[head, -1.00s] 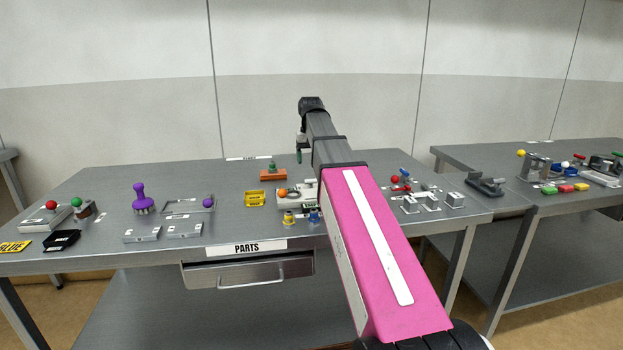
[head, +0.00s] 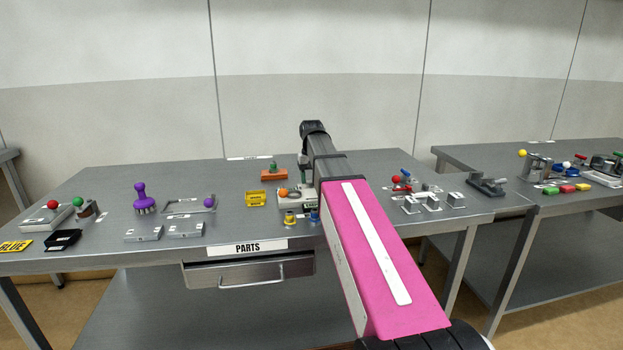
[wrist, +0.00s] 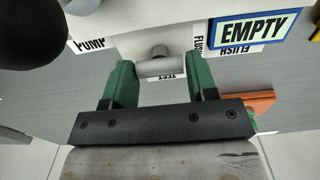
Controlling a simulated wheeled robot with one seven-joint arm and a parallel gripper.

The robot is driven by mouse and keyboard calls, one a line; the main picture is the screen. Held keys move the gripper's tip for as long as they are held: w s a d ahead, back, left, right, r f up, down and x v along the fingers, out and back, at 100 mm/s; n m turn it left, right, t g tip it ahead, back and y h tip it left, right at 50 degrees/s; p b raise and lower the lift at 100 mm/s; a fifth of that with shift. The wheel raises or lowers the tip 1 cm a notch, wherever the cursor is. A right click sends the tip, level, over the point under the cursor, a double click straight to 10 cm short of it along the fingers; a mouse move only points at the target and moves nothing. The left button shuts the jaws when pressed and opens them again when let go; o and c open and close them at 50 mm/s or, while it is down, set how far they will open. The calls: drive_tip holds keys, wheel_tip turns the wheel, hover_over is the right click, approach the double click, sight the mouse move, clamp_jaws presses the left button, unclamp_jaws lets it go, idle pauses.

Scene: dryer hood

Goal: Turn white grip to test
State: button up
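The white grip (wrist: 161,68) shows in the wrist view as a short pale bar with a grey round part above it, below a white housing. My gripper (wrist: 162,75) has two green fingers, standing apart on the left and right of the grip. The bar nearly fills the gap; contact with the fingers is not clear. A TEST label (wrist: 166,77) is partly hidden just beyond the grip. PUMP (wrist: 90,44) and FLUSH (wrist: 198,42) labels lie to either side. In the head view, my gripper (head: 304,175) is down at the white unit (head: 292,202), partly hidden by my arm.
A dark round knob (wrist: 28,30) fills the wrist view's upper left. An EMPTY sign (wrist: 256,28) is at upper right. An orange block (head: 274,174) stands behind the unit. Metal brackets (head: 432,203) lie to the right.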

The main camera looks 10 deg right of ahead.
drive_tip(key=c, duration=0.4)
drive_tip(key=shift+m, duration=0.3)
drive_tip(key=m, duration=0.3)
drive_tip(key=shift+m, duration=0.3)
drive_tip(key=m, duration=0.3)
drive_tip(key=shift+m, duration=0.4)
drive_tip(key=m, duration=0.5)
drive_tip(key=shift+m, duration=2.4)
drive_tip(key=o, duration=0.9)
